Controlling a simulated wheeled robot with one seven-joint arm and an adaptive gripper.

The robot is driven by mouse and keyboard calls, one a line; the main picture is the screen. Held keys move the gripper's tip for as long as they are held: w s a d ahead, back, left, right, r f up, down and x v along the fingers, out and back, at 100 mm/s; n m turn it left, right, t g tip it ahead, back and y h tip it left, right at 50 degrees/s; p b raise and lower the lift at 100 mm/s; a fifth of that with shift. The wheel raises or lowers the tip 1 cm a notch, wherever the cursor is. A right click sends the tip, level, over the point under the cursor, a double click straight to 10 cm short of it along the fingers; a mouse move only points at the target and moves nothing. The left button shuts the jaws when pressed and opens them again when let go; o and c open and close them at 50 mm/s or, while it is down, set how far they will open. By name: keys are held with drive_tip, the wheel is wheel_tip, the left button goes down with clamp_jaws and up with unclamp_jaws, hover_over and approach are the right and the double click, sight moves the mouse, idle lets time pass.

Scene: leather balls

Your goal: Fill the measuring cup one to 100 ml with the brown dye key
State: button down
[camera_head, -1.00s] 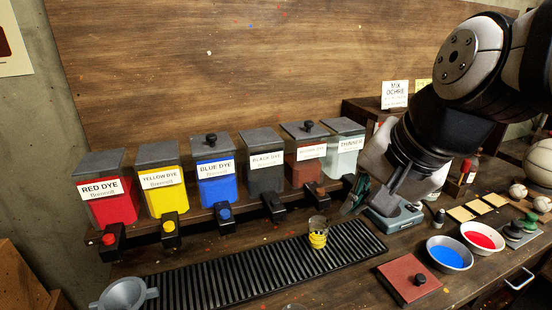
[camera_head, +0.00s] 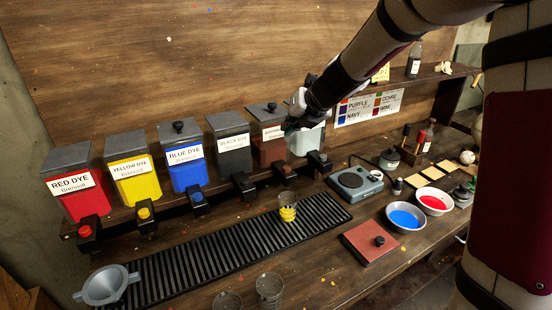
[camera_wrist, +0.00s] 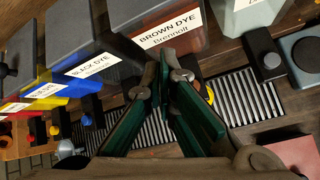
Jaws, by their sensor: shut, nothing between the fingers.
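The brown dye container (camera_head: 270,152) stands in the row on the shelf, its label partly covered by my arm; it also shows in the wrist view (camera_wrist: 178,58). Its brown key (camera_head: 287,170) sits low on its front in the head view. A clear cup with yellow bands (camera_head: 288,213) stands upright on the slatted tray, in front of the brown key. I cannot tell from a label whether it is cup one. My gripper (camera_wrist: 166,56) has green fingers, shut and empty, in front of the brown container. In the wrist view the fingers partly hide the cup.
The thinner container (camera_head: 306,141) is right of the brown one, black dye (camera_head: 232,145) left. Two clear glasses (camera_head: 269,287) stand at the front edge. A scale (camera_head: 354,184), a red-brown board (camera_head: 371,243) and paint bowls (camera_head: 406,217) lie right. Most of the slatted tray (camera_head: 215,253) is clear.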

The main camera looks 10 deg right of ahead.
drive_tip(key=w+f+m, duration=0.1)
drive_tip(key=w+d+m, duration=0.1)
drive_tip(key=m, duration=0.1)
drive_tip(key=shift+d+f, duration=0.15)
drive_tip(key=shift+f, duration=0.2)
drive_tip(key=b, duration=0.6)
hover_over(287, 168)
drive_tip(key=f, duration=0.3)
drive_tip(key=d+f, duration=0.1)
drive_tip(key=f, duration=0.1)
drive_tip(key=shift+w, duration=0.4)
drive_tip(key=f+b, duration=0.3)
drive_tip(key=b, duration=0.1)
drive_tip(key=shift+s+f, duration=0.2)
drive_tip(key=shift+f, duration=0.2)
drive_tip(key=shift+f, duration=0.1)
drive_tip(key=shift+f+b, duration=0.3)
drive_tip(key=shift+b, duration=0.05)
drive_tip(key=shift+f+b, duration=0.4)
drive_tip(key=shift+f, duration=0.1)
idle(1.8)
